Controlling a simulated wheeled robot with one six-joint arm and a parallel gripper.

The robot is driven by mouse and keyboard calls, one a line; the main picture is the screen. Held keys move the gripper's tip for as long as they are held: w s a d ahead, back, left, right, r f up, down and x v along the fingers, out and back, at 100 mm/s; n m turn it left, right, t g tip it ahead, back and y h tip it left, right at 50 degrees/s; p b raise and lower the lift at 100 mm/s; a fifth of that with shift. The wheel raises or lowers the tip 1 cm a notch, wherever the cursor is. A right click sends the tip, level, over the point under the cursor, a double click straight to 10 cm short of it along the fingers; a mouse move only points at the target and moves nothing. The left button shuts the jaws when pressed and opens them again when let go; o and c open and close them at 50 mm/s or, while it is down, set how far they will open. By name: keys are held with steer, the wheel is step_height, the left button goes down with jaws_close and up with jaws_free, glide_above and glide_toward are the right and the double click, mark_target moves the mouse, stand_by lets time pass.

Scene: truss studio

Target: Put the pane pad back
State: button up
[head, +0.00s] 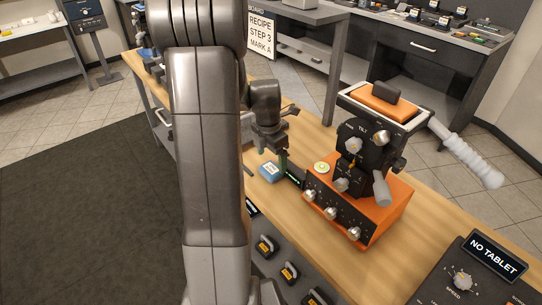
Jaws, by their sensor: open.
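My gripper (273,157) is open and points down over the wooden bench, to the left of the orange machine. A small blue-and-white block (270,173) with a label lies on the bench just below the fingers. I cannot tell whether the fingers touch it. No label that I can read says pane pad, so I cannot tell which thing it is. An orange pad with a black grip (386,93) lies in the tray on top of the machine. Several black pieces with orange marks (290,271) sit in a dark strip at the front edge.
The orange machine (366,217) with knobs stands close to the right of my gripper. Its pale handle (465,152) sticks out to the right. A "NO TABLET" display panel (494,256) is at the lower right. My arm hides the bench's left part.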

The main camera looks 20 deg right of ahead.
mark_target(269, 169)
step_height(269, 169, up, 13)
steer(key=shift+a+p, duration=0.4)
steer(key=shift+p, duration=0.05)
steer(key=shift+s+f, duration=0.1)
